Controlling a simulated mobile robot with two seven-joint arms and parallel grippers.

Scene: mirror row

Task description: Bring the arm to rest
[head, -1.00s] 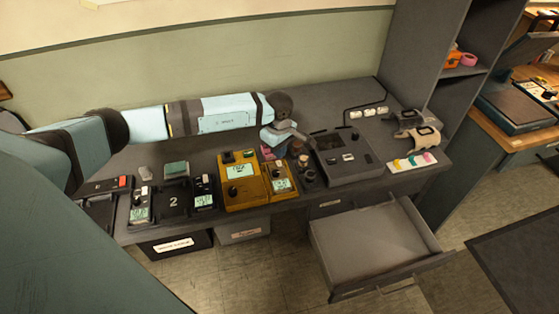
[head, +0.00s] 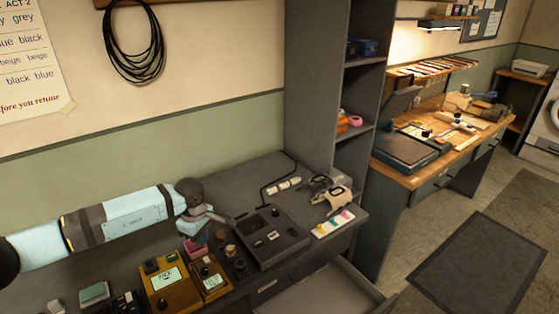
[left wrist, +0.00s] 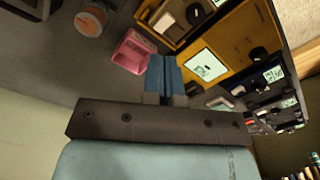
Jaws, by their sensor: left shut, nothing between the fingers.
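My left arm reaches in from the left over the dark grey bench (head: 258,180) in the head view. Its gripper (head: 207,217) is above the bench, left of a dark grey console (head: 269,239). In the left wrist view the blue fingers of the left gripper (left wrist: 165,76) are shut together with nothing between them. They are beside a small pink open box (left wrist: 132,51) and a yellow meter (left wrist: 228,55); I cannot tell how high they are above them. My right gripper is in neither view.
Yellow meters (head: 168,287) and several small jars stand below the gripper. A strip with coloured pads (head: 334,222) lies near the bench's right end. An open drawer (head: 330,292) juts out in front. A tall grey shelf (head: 313,85) stands behind the right end. A dark mat (head: 480,261) lies on open floor.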

